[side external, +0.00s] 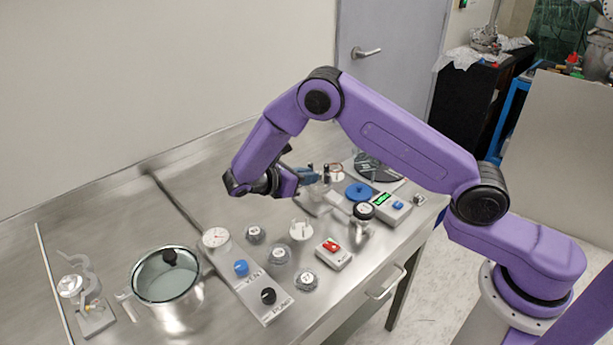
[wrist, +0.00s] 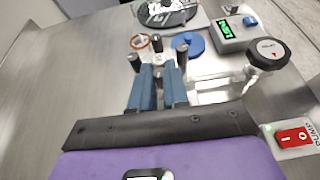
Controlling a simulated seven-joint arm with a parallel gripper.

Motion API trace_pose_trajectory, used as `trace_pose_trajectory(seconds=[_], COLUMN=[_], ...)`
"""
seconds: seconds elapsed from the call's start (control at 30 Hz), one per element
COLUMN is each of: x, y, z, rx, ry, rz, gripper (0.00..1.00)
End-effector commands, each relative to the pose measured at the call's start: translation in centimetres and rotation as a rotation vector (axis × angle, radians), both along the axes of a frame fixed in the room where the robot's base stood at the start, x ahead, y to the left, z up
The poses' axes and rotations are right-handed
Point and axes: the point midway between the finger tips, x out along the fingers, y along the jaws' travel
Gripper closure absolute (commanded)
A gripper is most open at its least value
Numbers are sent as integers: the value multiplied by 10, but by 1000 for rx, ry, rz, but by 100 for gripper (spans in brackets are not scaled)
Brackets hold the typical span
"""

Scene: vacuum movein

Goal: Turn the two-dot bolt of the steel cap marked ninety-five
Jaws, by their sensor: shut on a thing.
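My gripper (wrist: 161,82) points away with its two blue fingers close together among black-topped bolts; in the side external view it (side external: 309,176) is at the back of the bench. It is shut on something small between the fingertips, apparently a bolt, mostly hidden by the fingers. Three black-topped bolts stand clear around the tips: a far one (wrist: 157,43), a right one (wrist: 181,50) and a left one (wrist: 134,61). The steel cap under them is mostly hidden. I cannot read its number or the dots on any bolt.
A blue disc (wrist: 193,44) and a box with a green display (wrist: 232,38) lie beyond, right. A black-topped valve (wrist: 268,51) stands right of the fingers.

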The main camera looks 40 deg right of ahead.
Motion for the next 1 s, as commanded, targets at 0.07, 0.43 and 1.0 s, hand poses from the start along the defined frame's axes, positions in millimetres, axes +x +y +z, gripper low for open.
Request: trace_pose_trajectory(seconds=[0.07,0.43,1.0], x=[2,5,6], y=[0,-1,-1], z=[0,0,1], rx=[0,-1,-2], ry=[-1,0,1], rz=[-65,-312,-412], gripper=[100,100,100])
